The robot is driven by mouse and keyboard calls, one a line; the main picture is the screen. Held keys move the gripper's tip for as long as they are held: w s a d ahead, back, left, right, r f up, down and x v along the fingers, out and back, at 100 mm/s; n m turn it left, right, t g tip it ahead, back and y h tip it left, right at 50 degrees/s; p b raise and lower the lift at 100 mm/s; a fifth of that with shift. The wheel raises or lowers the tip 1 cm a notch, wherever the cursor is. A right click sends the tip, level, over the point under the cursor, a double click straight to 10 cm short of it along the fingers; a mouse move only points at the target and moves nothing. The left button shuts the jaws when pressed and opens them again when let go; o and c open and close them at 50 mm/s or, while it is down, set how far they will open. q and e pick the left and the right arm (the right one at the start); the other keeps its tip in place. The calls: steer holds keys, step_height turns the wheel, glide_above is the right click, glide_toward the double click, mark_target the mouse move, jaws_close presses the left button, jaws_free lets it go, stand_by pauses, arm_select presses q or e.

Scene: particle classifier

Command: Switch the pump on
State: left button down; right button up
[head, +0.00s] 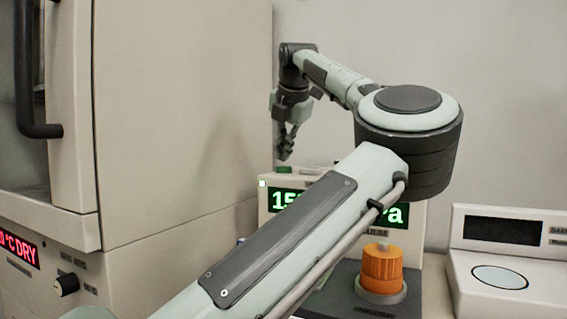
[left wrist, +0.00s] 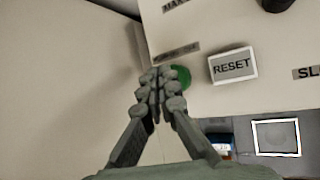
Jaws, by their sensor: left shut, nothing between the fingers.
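A cream unit with a lit green display (head: 285,200) reading "15…" and "Pa" stands against the wall; my left arm covers the middle of its front. A green button (head: 283,169) sits on its top, near the left end. The left wrist view shows this round green button (left wrist: 181,76) beside a small, unreadable label. My left gripper (head: 286,153) is shut and empty, fingers pointing down just above the button. In the left wrist view its fingertips (left wrist: 160,80) overlap the button's left edge; I cannot tell whether they touch. My right gripper is out of view.
A white RESET button (left wrist: 232,66) sits right of the green button. A tall beige cabinet (head: 180,120) rises close on the left. An orange cap (head: 383,267) stands on a grey base before the unit. A scale-like device (head: 500,278) with a dark display is at right.

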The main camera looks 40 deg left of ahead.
arm_select(q)
steer(key=shift+r, duration=0.1)
step_height(320, 180, up, 5)
steer(key=p, duration=0.4)
stand_by(0.3)
stand_by(0.9)
